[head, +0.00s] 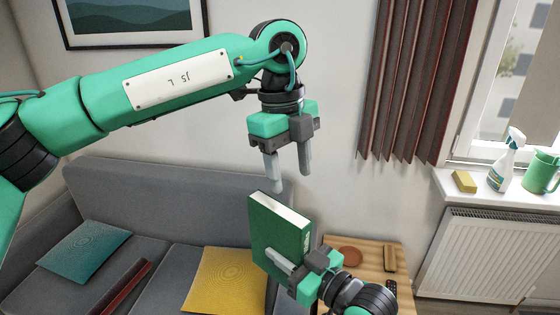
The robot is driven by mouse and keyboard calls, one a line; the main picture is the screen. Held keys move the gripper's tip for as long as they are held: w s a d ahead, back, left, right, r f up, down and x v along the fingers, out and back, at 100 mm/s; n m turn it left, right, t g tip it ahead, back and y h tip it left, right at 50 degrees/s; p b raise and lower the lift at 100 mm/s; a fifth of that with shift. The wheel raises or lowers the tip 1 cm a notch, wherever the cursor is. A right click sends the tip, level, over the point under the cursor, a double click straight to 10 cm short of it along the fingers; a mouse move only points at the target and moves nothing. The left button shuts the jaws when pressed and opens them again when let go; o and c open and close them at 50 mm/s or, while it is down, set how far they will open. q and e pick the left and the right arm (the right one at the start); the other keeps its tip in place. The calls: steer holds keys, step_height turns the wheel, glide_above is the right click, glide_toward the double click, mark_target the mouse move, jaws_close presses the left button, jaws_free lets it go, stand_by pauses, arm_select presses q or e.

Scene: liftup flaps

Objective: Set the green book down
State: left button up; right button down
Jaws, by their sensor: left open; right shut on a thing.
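The green book (277,234) is upright and slightly tilted, in the air in front of the sofa and the small wooden table. My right gripper (285,265) is shut on the lower part of the book, with one finger across its cover. My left gripper (291,172) is open and empty above the book, its fingers pointing down, apart from the book as far as I can see. The wooden table (373,262) stands behind and to the right of the book, partly hidden by my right gripper.
A round brown thing (349,256) and a dark narrow item (389,258) lie on the table. The grey sofa (165,200) holds a teal cushion (84,252), a yellow cushion (226,282) and a dark red item (127,287). A radiator (495,255) stands right, under the sill.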

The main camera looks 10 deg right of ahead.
mark_target(280, 207)
arm_select(q)
steer(key=shift+a+r+n+t+y, duration=0.3)
steer(key=shift+a+r+t+y, duration=0.15)
steer(key=shift+a, duration=0.4)
step_height(280, 207, down, 12)
steer(key=shift+r, duration=0.1)
steer(key=shift+c, duration=0.2)
steer(key=c, duration=1.1)
steer(key=shift+r, duration=0.1)
jaws_close()
arm_select(e)
steer(key=c, duration=1)
jaws_free()
steer(key=shift+c, duration=0.2)
